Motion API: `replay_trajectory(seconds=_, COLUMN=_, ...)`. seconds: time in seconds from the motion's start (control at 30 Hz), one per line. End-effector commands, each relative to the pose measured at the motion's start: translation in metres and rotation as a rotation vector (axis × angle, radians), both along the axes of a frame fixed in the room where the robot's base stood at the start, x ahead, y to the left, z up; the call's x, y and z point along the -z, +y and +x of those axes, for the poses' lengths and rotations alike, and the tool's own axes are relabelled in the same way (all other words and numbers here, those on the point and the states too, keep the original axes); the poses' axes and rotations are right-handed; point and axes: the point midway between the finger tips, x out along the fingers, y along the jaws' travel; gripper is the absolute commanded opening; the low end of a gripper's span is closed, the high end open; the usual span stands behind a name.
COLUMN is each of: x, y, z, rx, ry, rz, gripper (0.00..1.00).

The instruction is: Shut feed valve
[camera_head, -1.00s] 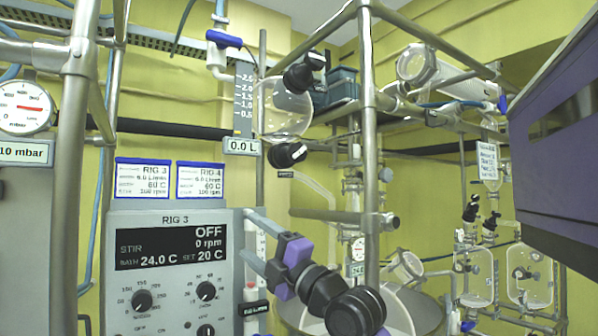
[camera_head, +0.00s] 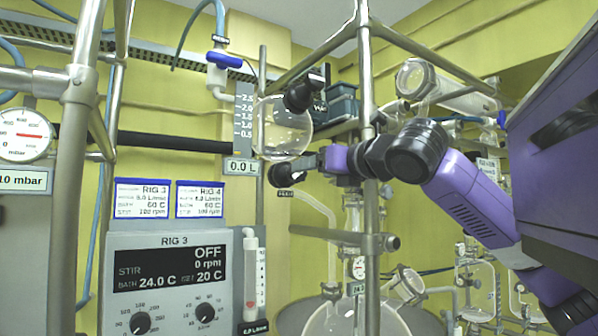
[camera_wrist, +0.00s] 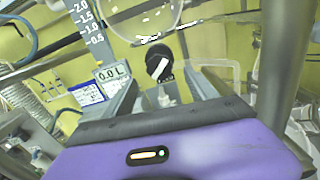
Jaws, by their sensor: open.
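The feed valve is a black round knob (camera_head: 283,175) under the round glass feed vessel (camera_head: 284,128), with a small label (camera_head: 285,193) below it that seems to read FEED. In the wrist view the knob (camera_wrist: 158,66) shows a white bar, tilted off upright, on its face. My gripper (camera_head: 306,163) is open at the knob's right in the head view, its fingers partly covering it. In the wrist view the gripper's fingers (camera_wrist: 165,90) stand apart on either side below the knob. I cannot tell whether they touch it.
Another black knob (camera_head: 302,93) sits above the vessel. A scale with a 0.0 L readout (camera_head: 241,167) stands at its left. A steel post (camera_head: 367,80) and rails frame the space close to my arm. The RIG 3 control box (camera_head: 180,270) is at lower left.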

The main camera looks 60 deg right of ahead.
Motion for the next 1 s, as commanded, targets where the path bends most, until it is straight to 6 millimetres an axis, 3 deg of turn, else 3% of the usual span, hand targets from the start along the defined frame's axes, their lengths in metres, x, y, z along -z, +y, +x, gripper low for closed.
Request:
replay_trajectory(seconds=0.43, x=-0.002, y=-0.032, z=0.054, rx=-0.003, ry=0.000, rz=0.002, gripper=0.67)
replay_trajectory(seconds=0.87, x=0.000, y=-0.038, z=0.063, rx=-0.003, ry=-0.002, rz=0.001, gripper=0.67)
replay_trajectory(seconds=1.0, x=0.000, y=-0.038, z=0.063, rx=-0.003, ry=-0.002, rz=0.001, gripper=0.41)
